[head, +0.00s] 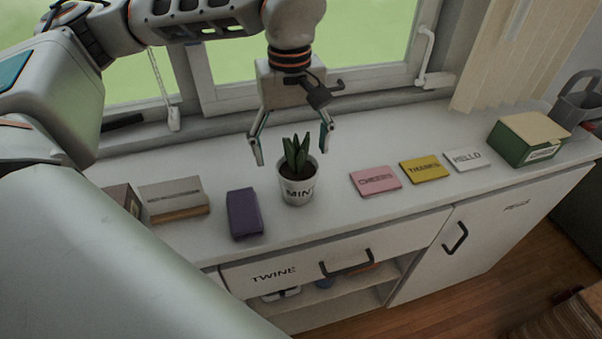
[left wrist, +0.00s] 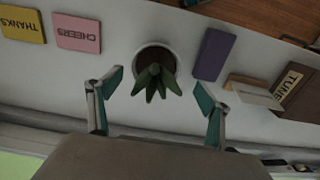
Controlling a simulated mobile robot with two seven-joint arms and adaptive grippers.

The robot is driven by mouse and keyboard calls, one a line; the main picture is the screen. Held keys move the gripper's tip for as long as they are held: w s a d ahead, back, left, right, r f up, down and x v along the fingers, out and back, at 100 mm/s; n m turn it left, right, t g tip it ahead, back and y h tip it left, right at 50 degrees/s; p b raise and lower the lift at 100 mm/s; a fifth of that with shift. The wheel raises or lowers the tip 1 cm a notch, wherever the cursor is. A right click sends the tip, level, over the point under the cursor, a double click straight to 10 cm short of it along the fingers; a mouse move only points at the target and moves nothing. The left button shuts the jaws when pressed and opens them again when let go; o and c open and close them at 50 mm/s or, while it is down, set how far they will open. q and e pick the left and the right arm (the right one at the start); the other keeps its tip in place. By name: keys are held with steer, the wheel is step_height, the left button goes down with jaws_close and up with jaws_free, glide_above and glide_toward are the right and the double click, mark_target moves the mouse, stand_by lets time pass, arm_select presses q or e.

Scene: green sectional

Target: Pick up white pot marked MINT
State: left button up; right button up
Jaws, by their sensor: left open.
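The white pot marked MINT (head: 298,190) stands upright on the white cabinet top, with dark soil and a green leafy plant (head: 296,156) in it. Only part of its lettering shows. My left gripper (head: 291,150) is open above and just behind the pot, its fingers pointing down on either side of the plant. In the left wrist view the pot's rim (left wrist: 138,52) lies beyond the gap between the open fingertips (left wrist: 158,85), and the leaves reach into that gap. The fingers do not appear to touch the pot. My right gripper is not in view.
Pink CHEERS (head: 375,180), yellow THANKS (head: 424,168) and white HELLO (head: 467,160) cards lie right. A green box (head: 527,138) stands far right. The window is behind.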

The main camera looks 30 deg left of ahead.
mark_target(298, 166)
arm_select(q)
steer(key=f, duration=0.2)
steer(key=d+f, duration=0.1)
steer(key=shift+w+f, duration=0.1)
steer(key=shift+f, duration=0.8)
steer(key=c, duration=1.7)
steer(key=shift+o, duration=0.2)
steer(key=shift+r, duration=0.1)
